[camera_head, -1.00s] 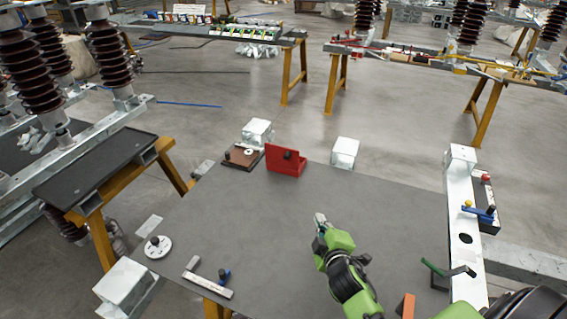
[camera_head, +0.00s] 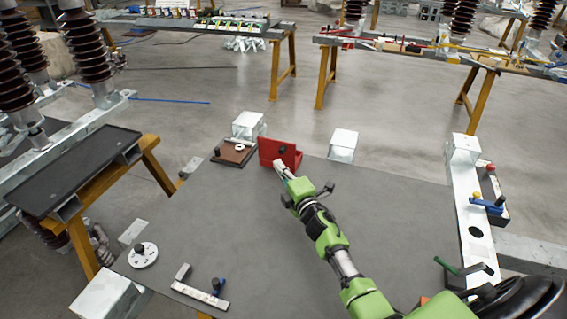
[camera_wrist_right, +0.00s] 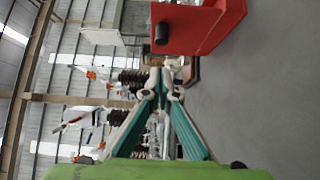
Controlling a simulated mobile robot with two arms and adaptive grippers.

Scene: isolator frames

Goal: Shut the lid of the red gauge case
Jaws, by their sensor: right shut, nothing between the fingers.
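The red gauge case (camera_head: 292,152) stands at the far edge of the grey table, its lid upright and open. A dark round knob shows on the lid. My right gripper (camera_head: 280,166) is shut and empty, its tips just in front of the case and overlapping its lower left part in the head view. My left gripper is not in view.
A brown board (camera_head: 229,157) with a white ring sits left of the case. White blocks (camera_head: 247,126) (camera_head: 343,144) stand behind it and to its right. A white disc (camera_head: 143,257) and a labelled bar (camera_head: 202,294) lie at the near left. The table's middle (camera_head: 220,220) is clear.

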